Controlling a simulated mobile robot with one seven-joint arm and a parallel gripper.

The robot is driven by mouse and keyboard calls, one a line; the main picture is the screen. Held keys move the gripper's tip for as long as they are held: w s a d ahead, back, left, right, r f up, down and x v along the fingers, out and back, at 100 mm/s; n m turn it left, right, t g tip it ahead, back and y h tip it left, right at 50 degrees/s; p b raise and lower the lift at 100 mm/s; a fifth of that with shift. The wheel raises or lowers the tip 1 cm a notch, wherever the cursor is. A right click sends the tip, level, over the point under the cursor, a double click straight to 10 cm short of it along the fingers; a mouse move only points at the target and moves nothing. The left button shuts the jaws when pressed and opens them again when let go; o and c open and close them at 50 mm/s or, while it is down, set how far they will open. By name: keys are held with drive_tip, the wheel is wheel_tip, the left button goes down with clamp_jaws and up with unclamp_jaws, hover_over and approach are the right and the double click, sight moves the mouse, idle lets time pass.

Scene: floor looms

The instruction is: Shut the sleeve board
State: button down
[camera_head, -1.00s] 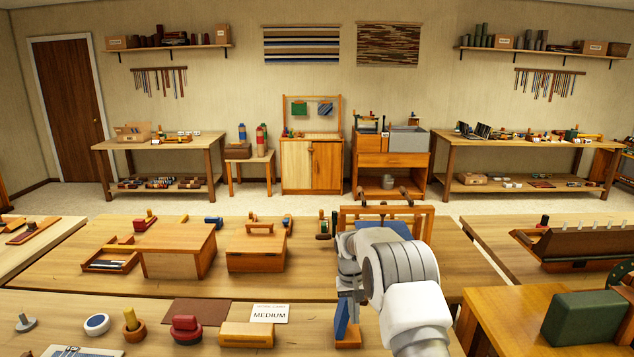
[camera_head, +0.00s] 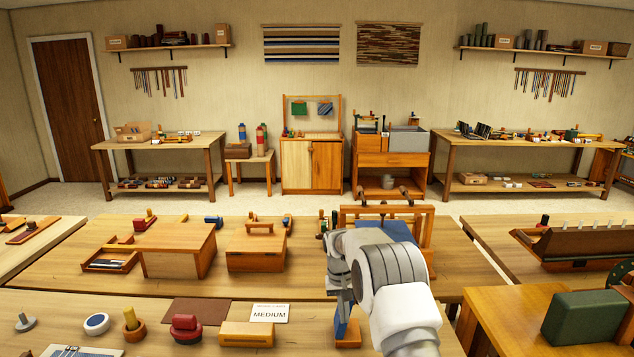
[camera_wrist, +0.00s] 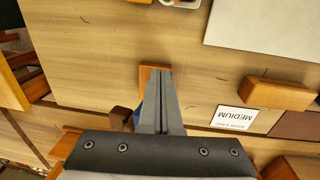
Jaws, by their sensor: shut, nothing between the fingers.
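A narrow blue board on a small orange wooden base, which looks like the sleeve board (camera_head: 342,322), stands on the near bench, just under my gripper in the head view. The board is steeply tilted, not flat on its base. In the wrist view its orange base (camera_wrist: 147,73) shows behind my fingertips, with a sliver of blue at their left. My gripper (camera_wrist: 160,75) is shut and empty, pointing down over the base. Its fingers hide much of the board, so I cannot tell whether they touch it.
An orange block (camera_head: 247,335) and a white MEDIUM card (camera_head: 269,313) lie left of the board, with a red stacked object (camera_head: 186,328) beyond. Behind stands a wooden frame (camera_head: 428,222) with a blue panel. A green block (camera_head: 585,318) sits at the right.

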drive_tip(key=shift+a, duration=0.1)
drive_tip(key=shift+a+f, duration=0.15)
drive_tip(key=shift+a, duration=1.1)
drive_tip(key=shift+a+f+b, duration=0.2)
drive_tip(key=shift+a+b, duration=0.05)
drive_tip(key=shift+a, duration=0.4)
drive_tip(key=shift+a+f+b, duration=0.15)
drive_tip(key=shift+a+b, duration=0.1)
drive_tip(key=shift+a, duration=0.4)
drive_tip(key=shift+a+f, duration=0.1)
drive_tip(key=shift+a+f+b, duration=0.25)
drive_tip(key=shift+a, duration=0.35)
drive_tip(key=shift+a+f+b, duration=0.2)
drive_tip(key=shift+a+f, duration=0.05)
drive_tip(key=shift+a, duration=0.3)
